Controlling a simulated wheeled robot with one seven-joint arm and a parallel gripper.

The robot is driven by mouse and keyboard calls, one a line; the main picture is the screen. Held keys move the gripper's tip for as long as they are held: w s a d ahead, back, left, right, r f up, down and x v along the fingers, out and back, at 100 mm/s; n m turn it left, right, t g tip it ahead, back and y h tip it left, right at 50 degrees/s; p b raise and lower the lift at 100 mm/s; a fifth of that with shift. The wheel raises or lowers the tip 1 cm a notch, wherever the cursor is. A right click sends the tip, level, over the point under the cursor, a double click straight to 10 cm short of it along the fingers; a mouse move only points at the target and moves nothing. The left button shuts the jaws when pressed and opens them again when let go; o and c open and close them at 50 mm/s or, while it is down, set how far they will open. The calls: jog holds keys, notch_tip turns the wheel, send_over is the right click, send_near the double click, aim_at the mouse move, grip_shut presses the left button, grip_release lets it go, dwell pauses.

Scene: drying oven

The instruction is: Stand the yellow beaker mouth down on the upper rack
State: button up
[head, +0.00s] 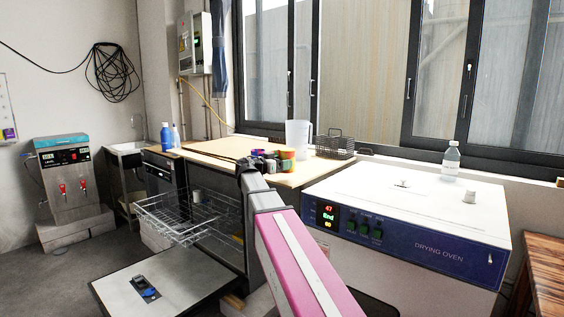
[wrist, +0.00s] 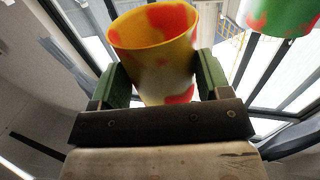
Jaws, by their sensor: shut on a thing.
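In the wrist view my gripper (wrist: 159,78) is shut on the yellow beaker (wrist: 150,65), with one green finger pad on each side of its wall. The beaker has red patches and its open mouth points toward the top of the picture. In the head view my arm reaches over the counter, and I cannot make out the fingers or the held beaker clearly there. The upper rack (head: 178,222) is a wire rack pulled out of the washer under the counter, left of my arm.
A green and red beaker (wrist: 283,15) shows beside the held one. More coloured beakers (head: 287,154), a clear container (head: 298,137) and a wire basket (head: 335,146) stand on the counter. The washer door (head: 180,288) lies open below the rack. The drying oven (head: 440,250) stands right.

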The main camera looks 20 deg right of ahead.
jog(key=shift+f, duration=2)
jog(key=shift+f, duration=0.3)
jog(key=o, duration=1.1)
jog(key=shift+c, duration=0.2)
jog(key=v, duration=1)
jog(key=shift+a, duration=0.35)
jog(key=shift+s, duration=0.1)
